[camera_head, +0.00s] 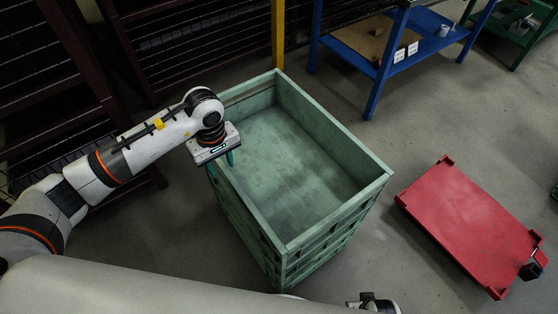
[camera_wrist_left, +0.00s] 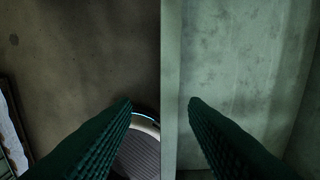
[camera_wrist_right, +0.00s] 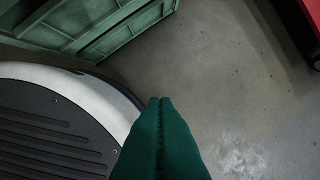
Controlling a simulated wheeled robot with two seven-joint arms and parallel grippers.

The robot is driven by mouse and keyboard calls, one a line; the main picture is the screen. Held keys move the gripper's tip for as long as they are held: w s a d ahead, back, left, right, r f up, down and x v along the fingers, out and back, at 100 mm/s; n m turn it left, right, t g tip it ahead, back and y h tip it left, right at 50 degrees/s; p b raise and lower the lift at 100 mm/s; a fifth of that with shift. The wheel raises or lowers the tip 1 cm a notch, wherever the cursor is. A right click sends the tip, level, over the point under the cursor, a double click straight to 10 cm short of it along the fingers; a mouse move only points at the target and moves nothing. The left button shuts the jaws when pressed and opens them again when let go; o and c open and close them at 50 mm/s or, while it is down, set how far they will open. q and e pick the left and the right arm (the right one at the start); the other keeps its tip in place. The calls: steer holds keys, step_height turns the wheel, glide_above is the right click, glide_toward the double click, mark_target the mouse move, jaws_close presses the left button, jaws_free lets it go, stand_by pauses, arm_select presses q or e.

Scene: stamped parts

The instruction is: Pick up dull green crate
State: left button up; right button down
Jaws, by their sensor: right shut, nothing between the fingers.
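The dull green crate (camera_head: 338,217) stands upright on the floor in the middle of the head view, open at the top and empty. My left gripper (camera_head: 220,164) is over the crate's left rim, pointing down. In the left wrist view its two fingers (camera_wrist_left: 161,101) are apart, with the crate's wall edge (camera_wrist_left: 173,60) between them; whether they touch it I cannot tell. My right gripper (camera_wrist_right: 160,101) is shut and empty in the right wrist view, beside and apart from the crate's outer side (camera_wrist_right: 115,38). Its fingers are not clear in the head view.
A red platform cart (camera_head: 468,220) stands to the right of the crate, with bare floor between. A blue table (camera_head: 430,35) stands behind at the upper right, near a yellow post (camera_head: 278,35). Dark mesh racks (camera_head: 60,75) stand at the left and back.

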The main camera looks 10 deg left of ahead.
mark_target(225, 167)
arm_select(q)
steer(key=f, duration=0.5)
steer(key=shift+w+d, duration=0.25)
steer(key=shift+w, duration=0.1)
steer(key=shift+f, duration=0.35)
jaws_close()
arm_select(e)
steer(key=shift+w+r, duration=0.15)
steer(key=shift+r, duration=0.55)
steer(key=shift+w, duration=0.15)
steer(key=shift+w+r, duration=0.2)
steer(key=shift+w, duration=0.25)
steer(key=shift+s, duration=0.1)
arm_select(q)
steer(key=shift+w+r, duration=0.25)
arm_select(e)
steer(key=shift+s+f, duration=0.15)
steer(key=shift+s, duration=0.25)
